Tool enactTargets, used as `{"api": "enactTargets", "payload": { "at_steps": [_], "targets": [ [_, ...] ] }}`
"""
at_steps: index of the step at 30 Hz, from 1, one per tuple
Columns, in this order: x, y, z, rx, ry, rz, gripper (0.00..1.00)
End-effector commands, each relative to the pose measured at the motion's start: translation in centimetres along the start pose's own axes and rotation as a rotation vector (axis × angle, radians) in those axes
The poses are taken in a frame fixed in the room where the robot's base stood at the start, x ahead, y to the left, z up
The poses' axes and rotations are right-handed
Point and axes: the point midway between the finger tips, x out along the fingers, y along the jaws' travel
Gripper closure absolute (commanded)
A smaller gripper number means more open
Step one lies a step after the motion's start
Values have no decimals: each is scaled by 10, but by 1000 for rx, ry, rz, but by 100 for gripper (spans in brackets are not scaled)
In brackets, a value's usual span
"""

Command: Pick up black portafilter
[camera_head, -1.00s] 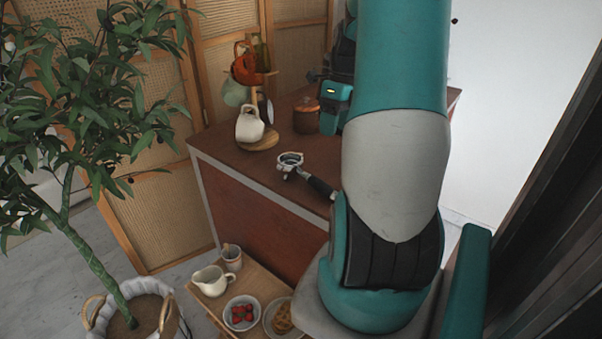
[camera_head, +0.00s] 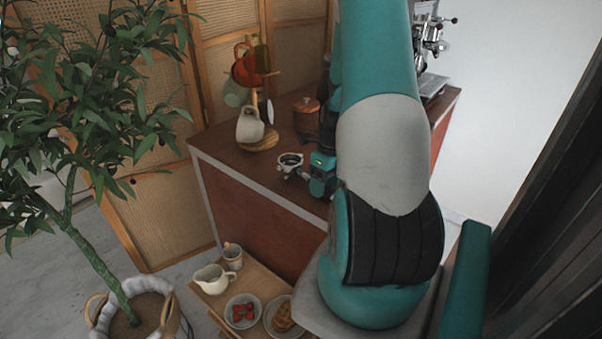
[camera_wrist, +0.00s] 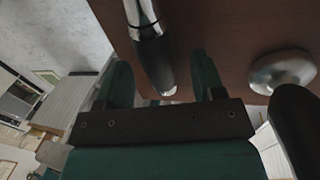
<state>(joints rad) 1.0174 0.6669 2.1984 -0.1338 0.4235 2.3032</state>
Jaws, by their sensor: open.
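The black portafilter (camera_head: 290,160) lies on the brown counter near its front edge. In the head view its metal ring shows, and its handle is mostly hidden by my gripper (camera_head: 320,182). In the wrist view the black handle (camera_wrist: 154,62) and its metal neck run in from the top. My gripper (camera_wrist: 160,72) is open there, with one finger on each side of the handle's line. The handle is not clamped. I cannot tell how far its end reaches between the fingers.
A round metal piece (camera_wrist: 283,71) with a black handle, perhaps a tamper, lies right of the gripper. A mug stand with a white mug (camera_head: 249,126) and a wooden jar (camera_head: 306,117) stand farther back. A low wooden table (camera_head: 236,284) holds a jug and food.

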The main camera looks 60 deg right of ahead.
Motion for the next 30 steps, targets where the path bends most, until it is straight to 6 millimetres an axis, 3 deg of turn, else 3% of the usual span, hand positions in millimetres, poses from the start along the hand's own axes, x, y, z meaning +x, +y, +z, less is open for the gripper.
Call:
{"api": "enactTargets", "payload": {
  "at_steps": [9, 18, 30],
  "targets": [
    [8, 0, 0, 0, 0, -1, 38],
    [8, 0, 0, -1, 0, 0, 100],
    [2, 1, 1, -2, -3, -3, 100]
  ]
}}
